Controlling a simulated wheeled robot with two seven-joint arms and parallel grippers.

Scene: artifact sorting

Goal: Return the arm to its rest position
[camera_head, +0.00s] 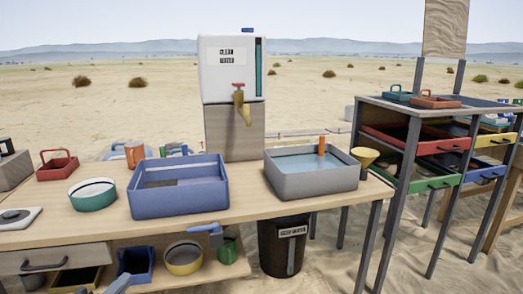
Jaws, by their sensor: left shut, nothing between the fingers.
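My left gripper (118,285) shows only in part at the bottom edge, in front of the lower shelf. It is shut, with nothing seen in it. It is below the tabletop and apart from the bins on the shelf. The rest of my left arm is out of view. My right gripper is not in view.
A wooden table (262,208) holds a blue basin (180,203), a grey basin of water (312,184), a green bowl (92,200) and a red basket (57,168). A drawer rack (408,200) stands right.

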